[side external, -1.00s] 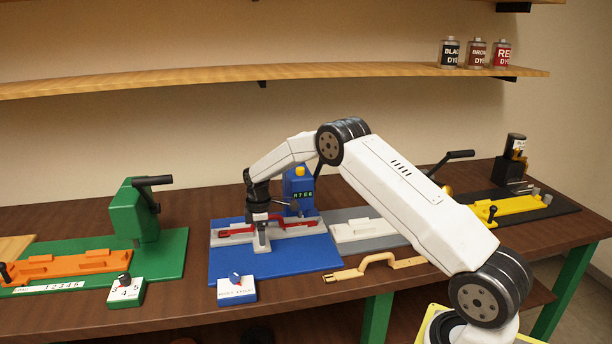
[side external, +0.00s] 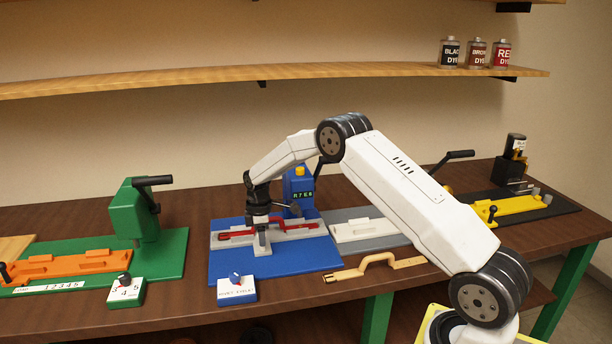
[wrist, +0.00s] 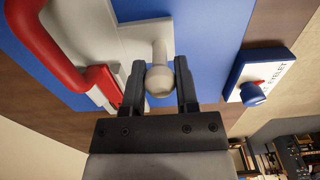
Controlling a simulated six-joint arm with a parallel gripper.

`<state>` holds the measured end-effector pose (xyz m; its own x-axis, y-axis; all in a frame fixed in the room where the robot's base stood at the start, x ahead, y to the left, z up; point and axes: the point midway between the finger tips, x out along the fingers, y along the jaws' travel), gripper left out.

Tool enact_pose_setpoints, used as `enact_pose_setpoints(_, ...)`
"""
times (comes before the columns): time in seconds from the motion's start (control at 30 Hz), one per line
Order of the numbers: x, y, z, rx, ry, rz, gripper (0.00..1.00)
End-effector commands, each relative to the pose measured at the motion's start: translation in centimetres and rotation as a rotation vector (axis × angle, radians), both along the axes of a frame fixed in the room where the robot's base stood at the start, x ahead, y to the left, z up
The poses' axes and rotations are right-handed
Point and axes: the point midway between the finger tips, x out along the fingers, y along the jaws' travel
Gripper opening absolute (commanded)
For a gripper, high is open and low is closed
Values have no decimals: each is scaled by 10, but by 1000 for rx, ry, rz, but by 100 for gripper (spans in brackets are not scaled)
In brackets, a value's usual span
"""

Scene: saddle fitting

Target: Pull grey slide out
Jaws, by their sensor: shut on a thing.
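The grey slide (side external: 225,241) sits on the blue base plate (side external: 295,262) of the blue press, with a red handle-shaped piece (side external: 283,226) lying in it. The slide also shows in the wrist view (wrist: 120,45), with the red piece (wrist: 45,45) beside it. A pale round-topped knob (wrist: 160,78) stands on the slide's front tongue. My gripper (wrist: 160,92) is shut on this knob, one finger on each side. In the side view my gripper (side external: 262,225) points down at the slide's front; its fingertips are too small to make out there.
The blue press (side external: 299,187) stands behind the slide. A white box with a blue dial (side external: 236,288) stands at the plate's front left. A tan handle-shaped piece (side external: 375,264) lies right of the plate. A green press (side external: 140,210) is at left, a grey fixture (side external: 355,232) at right.

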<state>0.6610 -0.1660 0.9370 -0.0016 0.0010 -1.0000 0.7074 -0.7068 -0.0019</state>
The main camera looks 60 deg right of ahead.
Motion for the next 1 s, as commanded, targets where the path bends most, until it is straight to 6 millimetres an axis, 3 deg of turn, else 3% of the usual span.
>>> enact_pose_setpoints(1.0, -14, 15, 1, -1, -1, 0, 6)
